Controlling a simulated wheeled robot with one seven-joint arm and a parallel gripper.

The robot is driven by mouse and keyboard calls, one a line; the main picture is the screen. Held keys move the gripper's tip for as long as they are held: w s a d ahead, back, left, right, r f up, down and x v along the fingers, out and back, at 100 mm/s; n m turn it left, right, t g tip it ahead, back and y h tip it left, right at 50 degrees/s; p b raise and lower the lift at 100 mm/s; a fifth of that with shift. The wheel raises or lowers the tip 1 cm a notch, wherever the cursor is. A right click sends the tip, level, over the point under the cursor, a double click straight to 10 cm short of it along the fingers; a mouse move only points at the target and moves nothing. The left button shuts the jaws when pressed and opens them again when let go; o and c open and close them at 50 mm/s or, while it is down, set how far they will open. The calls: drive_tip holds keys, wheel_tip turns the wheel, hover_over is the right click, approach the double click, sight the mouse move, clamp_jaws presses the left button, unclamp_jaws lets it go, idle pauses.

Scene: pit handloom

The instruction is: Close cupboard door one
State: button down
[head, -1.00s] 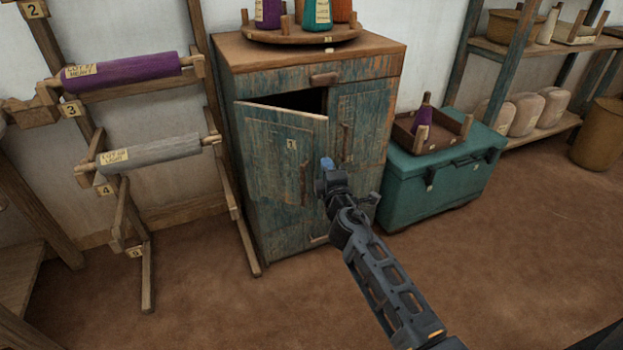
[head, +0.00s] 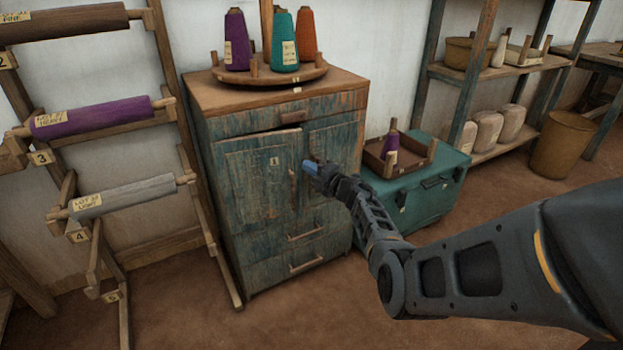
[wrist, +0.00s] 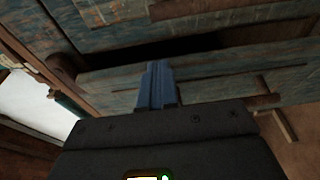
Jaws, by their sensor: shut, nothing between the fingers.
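Cupboard door one (head: 255,185) is a worn blue-green wooden door with a "1" label, on the left half of the cupboard (head: 215,100). It stands slightly ajar, with a thin dark gap along its top edge. Its vertical handle (head: 293,188) is near its right edge. My gripper (head: 309,167) is shut and empty, its blue fingertips at the door's upper right edge. I cannot tell whether they touch it. In the wrist view the shut fingers (wrist: 156,85) lie in front of the door (wrist: 220,68), with the dark gap beyond.
A round tray (head: 240,78) with yarn cones stands on the cupboard. A teal chest (head: 425,200) bearing a wooden tray is at the right. A roller rack (head: 180,130) stands close on the left. The floor in front is open.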

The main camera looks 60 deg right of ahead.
drive_tip(key=shift+w+d+n+t+y+b, duration=0.3)
drive_tip(key=shift+w+d+n+y+b, duration=0.15)
drive_tip(key=shift+d+y+b, duration=0.3)
drive_tip(key=shift+d, duration=0.1)
